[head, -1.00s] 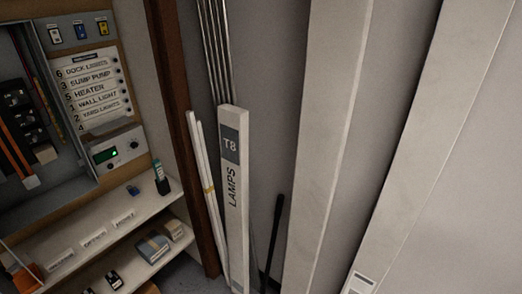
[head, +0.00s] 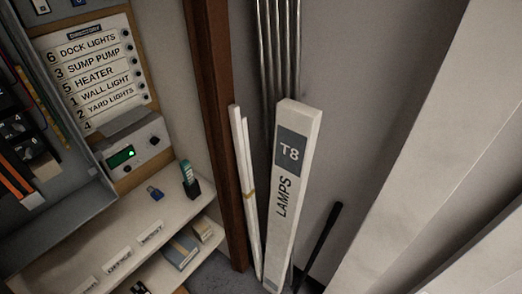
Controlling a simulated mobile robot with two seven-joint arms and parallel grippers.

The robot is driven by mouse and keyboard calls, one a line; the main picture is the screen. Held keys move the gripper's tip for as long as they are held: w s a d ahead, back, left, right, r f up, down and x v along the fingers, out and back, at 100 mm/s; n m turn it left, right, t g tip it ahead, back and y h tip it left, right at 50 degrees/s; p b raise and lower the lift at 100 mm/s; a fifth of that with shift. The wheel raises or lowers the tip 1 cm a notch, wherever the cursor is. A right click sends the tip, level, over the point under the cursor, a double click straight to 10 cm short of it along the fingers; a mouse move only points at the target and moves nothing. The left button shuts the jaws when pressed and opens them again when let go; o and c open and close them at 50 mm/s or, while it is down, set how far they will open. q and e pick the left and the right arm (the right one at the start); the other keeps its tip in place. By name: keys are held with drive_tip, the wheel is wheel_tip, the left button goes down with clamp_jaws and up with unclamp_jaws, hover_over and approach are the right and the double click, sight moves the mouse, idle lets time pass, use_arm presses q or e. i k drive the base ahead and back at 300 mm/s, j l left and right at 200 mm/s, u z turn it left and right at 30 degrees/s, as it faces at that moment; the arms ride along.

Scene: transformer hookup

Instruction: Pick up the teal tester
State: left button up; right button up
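The teal tester (head: 187,172) stands upright in a small dark holder (head: 192,188) at the right end of the upper white shelf, near the wooden post. Only its teal top part shows above the holder. Neither of my grippers is in the head view.
A brown post (head: 213,110), white tubes (head: 244,190) and a tall T8 lamps box (head: 291,190) stand to the right.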

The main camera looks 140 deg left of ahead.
sight(188, 175)
drive_tip(key=k+u, duration=0.35)
drive_tip(key=k+j+u, duration=0.2)
drive_tip(key=k+u, duration=0.15)
drive_tip(key=u, duration=3.6)
